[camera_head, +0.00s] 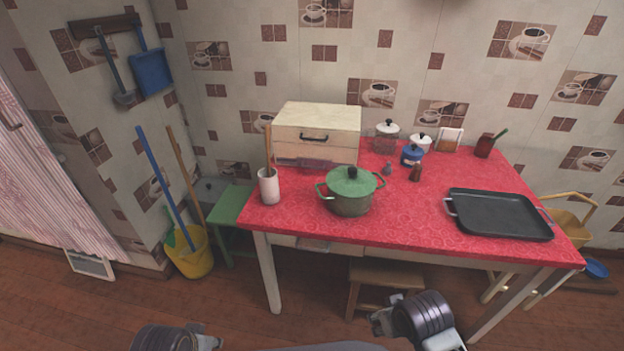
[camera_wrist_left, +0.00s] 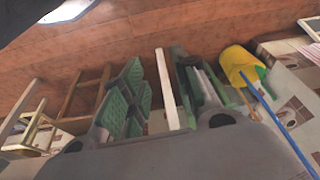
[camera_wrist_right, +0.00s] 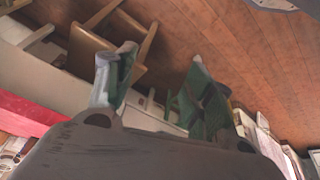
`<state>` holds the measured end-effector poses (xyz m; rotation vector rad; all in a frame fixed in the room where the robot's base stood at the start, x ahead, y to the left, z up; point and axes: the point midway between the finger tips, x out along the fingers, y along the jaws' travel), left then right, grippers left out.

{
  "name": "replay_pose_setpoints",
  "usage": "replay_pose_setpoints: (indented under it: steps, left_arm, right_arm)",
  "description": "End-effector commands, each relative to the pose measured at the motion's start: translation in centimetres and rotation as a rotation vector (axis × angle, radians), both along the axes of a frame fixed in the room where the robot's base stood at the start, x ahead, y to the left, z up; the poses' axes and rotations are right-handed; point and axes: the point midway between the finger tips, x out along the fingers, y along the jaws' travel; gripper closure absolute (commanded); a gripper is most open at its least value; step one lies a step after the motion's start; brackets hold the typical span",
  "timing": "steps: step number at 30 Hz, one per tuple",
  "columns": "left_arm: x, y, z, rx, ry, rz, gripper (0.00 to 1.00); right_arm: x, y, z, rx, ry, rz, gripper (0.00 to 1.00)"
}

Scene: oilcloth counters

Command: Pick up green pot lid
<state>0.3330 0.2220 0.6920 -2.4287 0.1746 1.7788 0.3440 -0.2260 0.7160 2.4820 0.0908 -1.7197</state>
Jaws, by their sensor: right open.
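The green pot lid (camera_head: 352,180), with a dark knob, sits on the green two-handled pot (camera_head: 350,205) on the red-covered table (camera_head: 410,215). My right gripper (camera_head: 383,316) is low in front of the table, apart from the lid. In the right wrist view its green-padded fingers (camera_wrist_right: 160,85) are spread and empty. My left arm end shows at the bottom left of the head view. In the left wrist view the left gripper's fingers (camera_wrist_left: 165,90) are apart, with a white table leg (camera_wrist_left: 167,90) seen between them. Neither wrist view shows the lid.
A white utensil holder (camera_head: 268,186) stands left of the pot and a cream bread box (camera_head: 316,134) behind it. A black tray (camera_head: 498,214) lies to the right. Small jars stand at the back. A stool (camera_head: 385,274) is under the table; a yellow bucket (camera_head: 191,255) stands left.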

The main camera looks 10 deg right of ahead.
Motion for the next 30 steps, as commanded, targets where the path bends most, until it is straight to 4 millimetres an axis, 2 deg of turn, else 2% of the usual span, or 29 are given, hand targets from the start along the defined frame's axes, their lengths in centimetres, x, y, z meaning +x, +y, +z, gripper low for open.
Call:
replay_pose_setpoints:
  steps: [7, 11, 20, 30]
  left_arm:
    - [0.7, -0.1, -2.8, 0.000, 0.006, -0.002, 0.70]
    - [1.0, -0.2, -5.1, 0.000, 0.012, -0.003, 0.70]
    - [1.5, -0.3, -12.9, 0.001, 0.030, -0.009, 0.70]
    - [0.5, -0.1, -21.7, 0.002, 0.050, -0.015, 0.70]
  right_arm:
    - [2.2, -0.3, 0.4, -0.029, -0.067, -0.053, 0.47]
    - [4.0, -0.5, 0.9, -0.049, -0.123, -0.092, 0.47]
    - [9.8, -0.9, 3.3, -0.097, -0.337, -0.207, 0.47]
    - [15.9, -0.5, 7.4, -0.112, -0.615, -0.295, 0.47]
